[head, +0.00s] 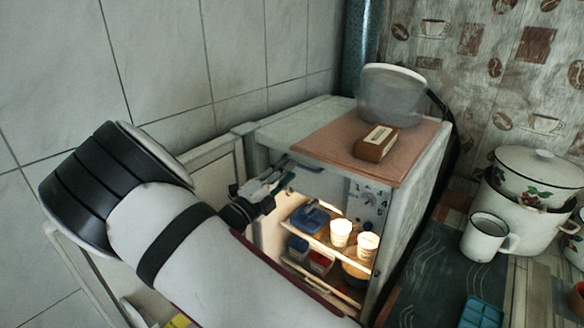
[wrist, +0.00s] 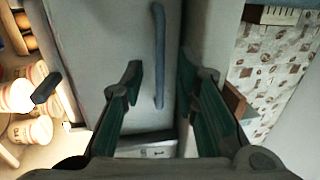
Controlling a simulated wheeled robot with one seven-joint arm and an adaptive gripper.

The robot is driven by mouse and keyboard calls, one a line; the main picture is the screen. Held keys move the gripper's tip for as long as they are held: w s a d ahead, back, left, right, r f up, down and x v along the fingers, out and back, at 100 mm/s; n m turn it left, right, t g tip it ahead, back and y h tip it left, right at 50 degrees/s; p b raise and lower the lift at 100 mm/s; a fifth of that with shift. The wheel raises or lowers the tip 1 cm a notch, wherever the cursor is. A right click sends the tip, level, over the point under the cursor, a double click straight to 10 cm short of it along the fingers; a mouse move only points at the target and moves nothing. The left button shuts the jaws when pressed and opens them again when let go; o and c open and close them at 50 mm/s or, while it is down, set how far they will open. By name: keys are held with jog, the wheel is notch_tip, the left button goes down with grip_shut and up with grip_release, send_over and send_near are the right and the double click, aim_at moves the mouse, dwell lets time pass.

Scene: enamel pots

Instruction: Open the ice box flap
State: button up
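The ice box flap (wrist: 105,45) appears in the wrist view as a pale grey panel with a long blue-grey bar handle (wrist: 159,35). It looks closed. My gripper (wrist: 160,76) is open, with its green-padded fingers apart. The lower end of the handle shows between the fingertips, but I cannot tell whether they reach around it or stay short of it. In the head view my gripper (head: 262,188) is at the upper left of the open refrigerator (head: 408,215). My arm hides part of the refrigerator's front there.
Lit shelves below hold white cups (head: 341,232) and blue containers (head: 308,219). A glass bowl (head: 391,95) and a small brown box (head: 376,143) stand on top. The refrigerator door (head: 218,172) stands open at left. A mug (head: 484,238) and pots are at right.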

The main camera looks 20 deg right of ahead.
jog(key=shift+x, duration=1.5)
grip_shut()
jog(key=shift+f, duration=0.1)
